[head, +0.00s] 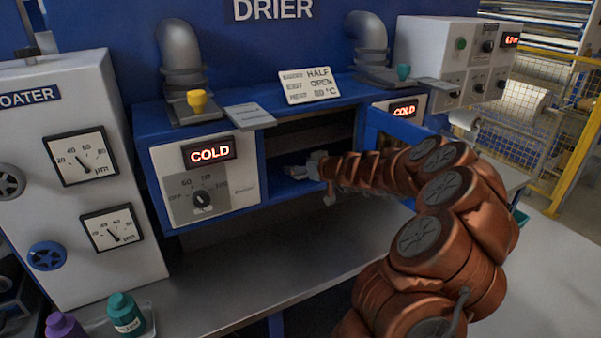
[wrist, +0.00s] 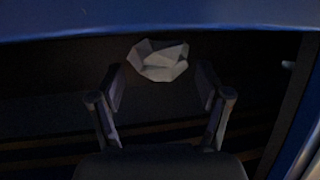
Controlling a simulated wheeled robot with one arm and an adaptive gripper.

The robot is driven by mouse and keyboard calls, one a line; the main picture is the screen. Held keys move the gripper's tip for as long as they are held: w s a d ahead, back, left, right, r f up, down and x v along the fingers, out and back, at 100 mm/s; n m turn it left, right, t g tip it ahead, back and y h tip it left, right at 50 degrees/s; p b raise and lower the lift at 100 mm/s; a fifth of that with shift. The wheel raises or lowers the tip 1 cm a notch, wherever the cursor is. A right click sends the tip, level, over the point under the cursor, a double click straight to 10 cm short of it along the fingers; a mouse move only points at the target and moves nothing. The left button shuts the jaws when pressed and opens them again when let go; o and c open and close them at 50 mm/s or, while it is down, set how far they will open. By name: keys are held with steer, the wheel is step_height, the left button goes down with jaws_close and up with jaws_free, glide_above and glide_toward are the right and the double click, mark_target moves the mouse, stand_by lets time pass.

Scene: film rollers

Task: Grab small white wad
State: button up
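In the wrist view, a small crumpled white wad (wrist: 160,62) lies inside the dark drier compartment, just past my fingertips and roughly centred between them. My gripper (wrist: 160,85) is open, with a finger on each side and nothing between them. The wad looks apart from both fingers. In the head view, my gripper (head: 306,168) reaches into the open compartment (head: 283,150) of the blue drier from the right. A pale patch shows there by my gripper, too small to tell whether it is the wad.
The compartment's blue upper edge (wrist: 150,18) runs close above the wad, and a side edge (wrist: 300,120) stands at right. A blue door (head: 390,132) hangs open beside my arm. A COLD control panel (head: 235,178) is left of the opening. The grey bench (head: 250,275) below is mostly clear.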

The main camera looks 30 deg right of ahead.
steer(key=c, duration=0.8)
steer(key=shift+r, duration=0.1)
